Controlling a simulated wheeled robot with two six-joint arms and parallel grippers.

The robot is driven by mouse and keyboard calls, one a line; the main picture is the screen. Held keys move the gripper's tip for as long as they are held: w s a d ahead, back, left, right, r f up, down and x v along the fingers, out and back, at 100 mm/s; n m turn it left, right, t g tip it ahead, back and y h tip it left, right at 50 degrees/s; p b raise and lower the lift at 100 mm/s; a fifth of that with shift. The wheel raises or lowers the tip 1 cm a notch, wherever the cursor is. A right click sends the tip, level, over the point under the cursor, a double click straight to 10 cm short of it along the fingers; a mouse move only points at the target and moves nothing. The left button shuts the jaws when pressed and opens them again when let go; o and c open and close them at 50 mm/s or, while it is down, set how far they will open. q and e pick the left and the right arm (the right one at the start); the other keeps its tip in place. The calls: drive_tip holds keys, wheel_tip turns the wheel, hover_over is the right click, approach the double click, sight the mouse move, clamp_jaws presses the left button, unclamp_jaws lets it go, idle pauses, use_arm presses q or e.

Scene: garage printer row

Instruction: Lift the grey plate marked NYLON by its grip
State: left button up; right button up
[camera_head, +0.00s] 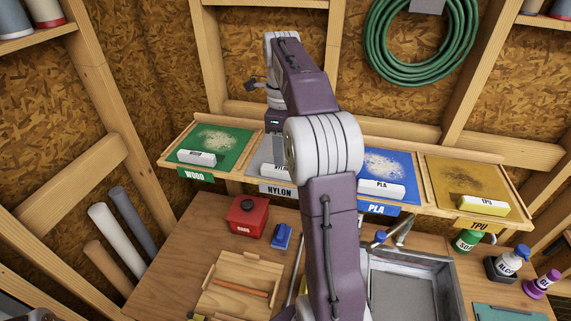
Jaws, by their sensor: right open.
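The grey plate (268,172) marked NYLON lies on the wooden shelf, between the green plate and the blue plate. Its white grip (282,169) is at the front, partly hidden by my right arm. A NYLON label (278,190) hangs on the shelf edge below. My right gripper (278,153) points down over the grey plate, close to the grip. It is open, but its fingers are small and partly hidden, so I cannot tell whether they touch or straddle the grip. My left gripper is out of view.
The green WOOD plate (217,146), blue PLA plate (388,174) and yellow TPU plate (465,186) share the shelf. Below, the workbench (190,235) holds a red box (247,216), a wooden tray (240,283), a metal basin (400,295) and bottles at the right.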

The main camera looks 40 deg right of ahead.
sight(282, 169)
drive_tip(key=shift+w+f, duration=0.15)
drive_tip(key=shift+f, duration=0.75)
wheel_tip(282, 169, down, 4)
drive_tip(key=shift+f, duration=0.55)
clamp_jaws()
